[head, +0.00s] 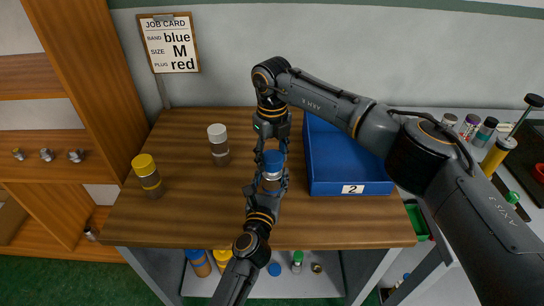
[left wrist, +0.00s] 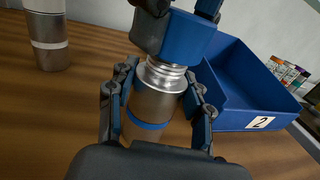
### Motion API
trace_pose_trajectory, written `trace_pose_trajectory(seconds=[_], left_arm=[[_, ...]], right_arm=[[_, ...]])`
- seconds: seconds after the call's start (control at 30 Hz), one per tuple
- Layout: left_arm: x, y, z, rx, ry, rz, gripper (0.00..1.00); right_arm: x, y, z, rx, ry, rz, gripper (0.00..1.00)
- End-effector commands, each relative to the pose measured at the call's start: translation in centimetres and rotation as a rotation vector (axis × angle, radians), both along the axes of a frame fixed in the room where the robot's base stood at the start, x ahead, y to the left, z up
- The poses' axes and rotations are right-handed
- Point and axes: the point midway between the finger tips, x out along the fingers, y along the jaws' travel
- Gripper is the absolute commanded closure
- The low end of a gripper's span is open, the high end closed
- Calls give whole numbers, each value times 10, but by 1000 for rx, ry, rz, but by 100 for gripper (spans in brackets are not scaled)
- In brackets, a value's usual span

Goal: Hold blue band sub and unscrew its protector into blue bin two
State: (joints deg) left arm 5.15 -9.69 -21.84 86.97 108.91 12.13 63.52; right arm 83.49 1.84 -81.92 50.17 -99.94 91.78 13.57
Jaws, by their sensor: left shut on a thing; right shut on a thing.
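The blue band sub (left wrist: 152,107) stands upright, a grey metal cylinder with a blue ring low on its body. My left gripper (head: 269,184) is shut around its body; in the left wrist view the fingers press on both sides. Its blue protector (left wrist: 187,38) is above the sub, and bare silver threads show below it. My right gripper (head: 271,147) comes down from above and is shut on the protector, which also shows in the head view (head: 273,159). Whether the protector still touches the thread top is unclear. Blue bin two (head: 325,187) stands just to the right, labelled 2.
A white-capped sub (head: 218,146) and a yellow-capped sub (head: 147,178) stand on the wooden table (head: 190,220) to the left. A job card (head: 170,44) reads blue, M, red. My right arm crosses above the bin, whose visible floor looks empty.

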Motion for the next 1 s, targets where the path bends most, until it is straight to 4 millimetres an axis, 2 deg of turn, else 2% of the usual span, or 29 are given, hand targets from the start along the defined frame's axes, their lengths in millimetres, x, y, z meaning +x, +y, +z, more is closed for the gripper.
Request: trace_pose_trajectory(seconds=[0.33,0.57,0.6,0.7,0.73,1.0], left_arm=[[0,0,1,0,-2,0,100],[0,0,1,0,-2,0,100],[0,0,1,0,-2,0,48],[0,0,1,0,-2,0,27],[0,0,1,0,-2,0,23],[0,0,0,0,-1,0,23]], right_arm=[[1,0,36,0,-2,0,87],[0,0,40,0,0,0,87],[0,0,40,0,0,0,87],[0,0,40,0,0,0,87],[0,0,40,0,0,0,87],[0,0,40,0,0,0,87]])
